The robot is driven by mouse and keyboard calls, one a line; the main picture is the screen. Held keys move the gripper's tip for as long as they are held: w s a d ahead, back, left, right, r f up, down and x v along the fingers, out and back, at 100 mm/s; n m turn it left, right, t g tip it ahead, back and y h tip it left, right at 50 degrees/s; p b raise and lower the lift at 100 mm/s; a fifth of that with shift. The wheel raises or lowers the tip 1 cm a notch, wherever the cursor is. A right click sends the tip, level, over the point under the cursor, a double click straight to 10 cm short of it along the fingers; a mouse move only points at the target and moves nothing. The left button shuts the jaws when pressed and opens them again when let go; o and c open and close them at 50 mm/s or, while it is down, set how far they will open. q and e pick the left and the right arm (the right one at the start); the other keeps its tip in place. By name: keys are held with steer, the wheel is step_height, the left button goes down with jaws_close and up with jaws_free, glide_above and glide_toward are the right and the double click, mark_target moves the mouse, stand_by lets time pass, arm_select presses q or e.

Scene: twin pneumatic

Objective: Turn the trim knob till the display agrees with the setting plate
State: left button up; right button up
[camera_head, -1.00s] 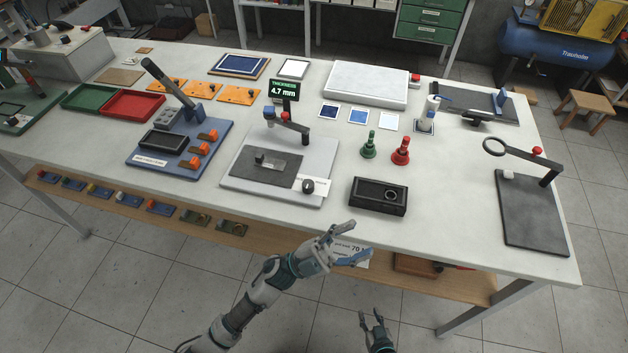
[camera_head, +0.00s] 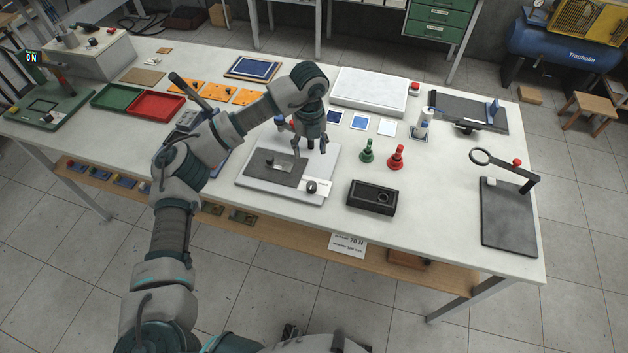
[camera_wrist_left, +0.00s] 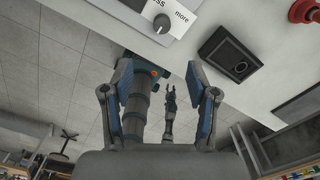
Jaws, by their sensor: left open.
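The trim knob (camera_head: 310,187) is a small dark knob beside a white label at the front corner of a pale board. In the left wrist view the knob (camera_wrist_left: 161,23) sits by the word "more". My left gripper (camera_head: 308,142) is open and empty above the board, behind the knob and apart from it. The thickness display is hidden behind my left arm. A display (camera_head: 31,57) at far left reads 0 N. The setting plate (camera_head: 348,246) hangs on the table's front edge and shows 70 N; its smaller print is unreadable. My right gripper (camera_wrist_left: 170,92) looks open, low in front of the table.
A black box with a round dial (camera_head: 371,197) stands right of the board. A green handled stamp (camera_head: 367,152) and a red one (camera_head: 396,158) stand behind it. A lens arm (camera_head: 505,165) is further right. The table between them is clear.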

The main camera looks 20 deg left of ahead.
mark_target(312, 185)
arm_select(q)
steer(key=f, duration=1.5)
steer(key=shift+d+f+p, duration=0.2)
steer(key=shift+f+p, duration=0.05)
steer(key=shift+p, duration=0.1)
steer(key=shift+f, duration=0.5)
arm_select(e)
steer(key=shift+s+d+f, duration=0.1)
steer(key=shift+s+d, duration=0.05)
steer(key=shift+s, duration=0.45)
steer(key=shift+s+d, duration=0.1)
steer(key=shift+s, duration=0.45)
arm_select(q)
jaws_close()
arm_select(e)
steer(key=shift+w, duration=0.2)
